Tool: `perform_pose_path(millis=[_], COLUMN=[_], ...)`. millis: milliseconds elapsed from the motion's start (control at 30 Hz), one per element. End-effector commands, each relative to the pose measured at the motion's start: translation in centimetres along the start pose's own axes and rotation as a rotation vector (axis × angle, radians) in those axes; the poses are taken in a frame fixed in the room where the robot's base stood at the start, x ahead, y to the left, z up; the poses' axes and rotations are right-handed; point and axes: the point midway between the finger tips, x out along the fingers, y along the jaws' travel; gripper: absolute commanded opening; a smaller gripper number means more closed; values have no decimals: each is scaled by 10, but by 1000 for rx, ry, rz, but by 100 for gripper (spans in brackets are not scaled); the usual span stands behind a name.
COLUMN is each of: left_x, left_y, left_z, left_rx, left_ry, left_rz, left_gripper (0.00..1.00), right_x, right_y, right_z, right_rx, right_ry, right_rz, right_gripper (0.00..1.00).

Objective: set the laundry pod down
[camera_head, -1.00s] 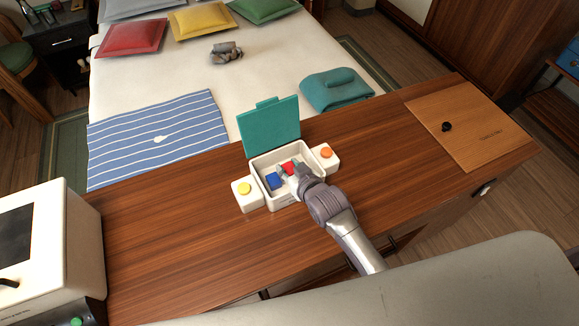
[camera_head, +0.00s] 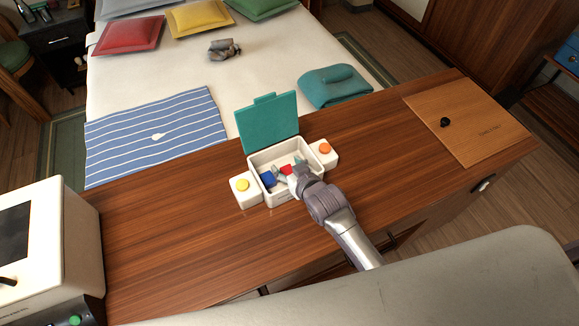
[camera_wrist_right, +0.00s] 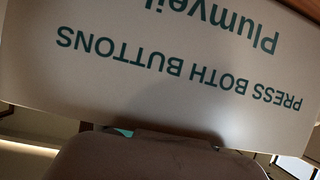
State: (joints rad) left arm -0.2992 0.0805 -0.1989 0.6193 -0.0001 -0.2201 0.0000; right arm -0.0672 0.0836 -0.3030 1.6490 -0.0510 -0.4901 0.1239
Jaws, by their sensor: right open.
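A white box (camera_head: 285,197) with its teal lid (camera_head: 269,121) standing open sits on the wooden counter. Inside it are a blue pod (camera_head: 268,179) at the left and a red pod (camera_head: 287,170) near the middle. My right gripper (camera_head: 287,172) reaches into the box from the front right, open, its fingertips around or just beside the red pod; contact cannot be told. The right wrist view shows the pale box wall (camera_wrist_right: 160,80) with upside-down lettering, "PRESS BOTH BUTTONS"; no fingertips or pods show there. My left gripper is out of view.
A yellow-button block (camera_head: 244,187) and an orange-button block (camera_head: 325,151) flank the box. A white appliance (camera_head: 45,240) stands at the left. A wooden board (camera_head: 475,130) with a black knob lies right. The counter between appliance and box is clear.

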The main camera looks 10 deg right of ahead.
Motion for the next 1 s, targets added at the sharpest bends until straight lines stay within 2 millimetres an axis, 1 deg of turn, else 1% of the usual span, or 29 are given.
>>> perform_pose_path(millis=[67, 167, 200, 267, 500, 600, 700, 833, 1000], left_x=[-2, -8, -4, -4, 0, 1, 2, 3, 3], left_y=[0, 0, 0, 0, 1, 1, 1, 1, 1], left_z=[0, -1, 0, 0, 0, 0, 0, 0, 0], left_rx=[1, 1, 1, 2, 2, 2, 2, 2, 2], left_ry=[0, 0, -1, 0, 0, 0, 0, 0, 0], left_rz=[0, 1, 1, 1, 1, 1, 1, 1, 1], left_gripper=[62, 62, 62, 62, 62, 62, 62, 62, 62], right_x=[-2, -8, -14, -27, -81, -100, -113, -123, -126], right_y=[0, 0, 0, 0, 0, 0, 0, 0, 0], right_z=[-3, -14, -9, -8, -8, -9, -9, -10, -10], right_rx=[-1, -1, -1, 0, 0, -1, 0, 0, 0], right_ry=[-1, 0, -2, -3, -1, -1, 0, 0, -1], right_rz=[0, 0, 0, 0, 0, 0, 0, 0, 1], right_gripper=[62, 62, 62, 62, 62, 62, 62, 62, 62])
